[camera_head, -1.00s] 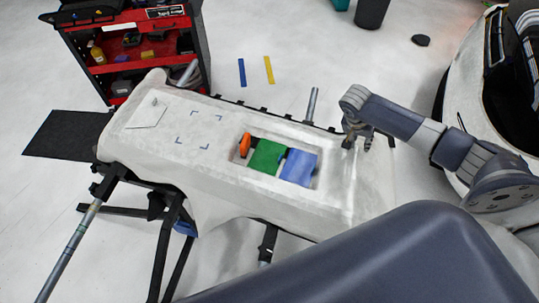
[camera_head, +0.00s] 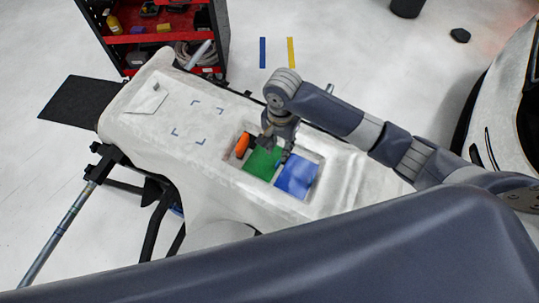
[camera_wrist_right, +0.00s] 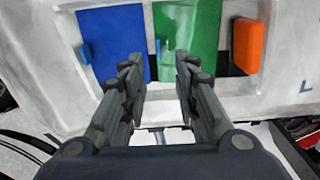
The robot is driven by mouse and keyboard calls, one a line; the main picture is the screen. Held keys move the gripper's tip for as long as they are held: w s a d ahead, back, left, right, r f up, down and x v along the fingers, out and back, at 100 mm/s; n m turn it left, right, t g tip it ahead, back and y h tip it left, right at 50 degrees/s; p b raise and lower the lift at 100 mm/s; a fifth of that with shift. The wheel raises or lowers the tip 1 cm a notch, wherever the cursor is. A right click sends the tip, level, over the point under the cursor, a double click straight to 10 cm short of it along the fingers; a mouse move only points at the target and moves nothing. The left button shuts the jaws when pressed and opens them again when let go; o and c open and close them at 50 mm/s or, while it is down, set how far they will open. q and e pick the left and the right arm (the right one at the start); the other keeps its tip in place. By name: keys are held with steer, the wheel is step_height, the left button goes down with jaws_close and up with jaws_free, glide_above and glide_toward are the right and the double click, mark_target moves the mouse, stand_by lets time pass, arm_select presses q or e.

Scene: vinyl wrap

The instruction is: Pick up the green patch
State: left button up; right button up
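The green patch (camera_head: 262,164) lies flat in the recess of the white bumper-like panel, between an orange block and a blue patch. It also shows in the right wrist view (camera_wrist_right: 190,32), at the top centre. My right gripper (camera_head: 275,150) is over the recess, above the green patch and partly covering it. In the right wrist view its fingers (camera_wrist_right: 160,72) are apart with nothing between them, pointing towards the edge between the blue and green patches. My left gripper is not in view.
The blue patch (camera_head: 297,176) lies right of the green one, and the orange block (camera_head: 243,145) left of it. The recess has a raised rim in the white panel (camera_head: 190,100). A red tool cart (camera_head: 160,38) stands behind.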

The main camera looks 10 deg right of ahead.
mark_target(278, 162)
steer(key=shift+s+a+f, duration=0.1)
steer(key=shift+f, duration=0.45)
steer(key=shift+s+a+f, duration=0.1)
steer(key=shift+f, duration=0.7)
steer(key=shift+d+f, duration=0.1)
steer(key=shift+f, duration=0.25)
step_height(278, 162, down, 4)
steer(key=shift+r+p, duration=0.25)
steer(key=shift+p, duration=0.4)
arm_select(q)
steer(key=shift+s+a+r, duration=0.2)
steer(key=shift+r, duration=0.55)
arm_select(e)
steer(key=shift+f, duration=0.55)
jaws_close()
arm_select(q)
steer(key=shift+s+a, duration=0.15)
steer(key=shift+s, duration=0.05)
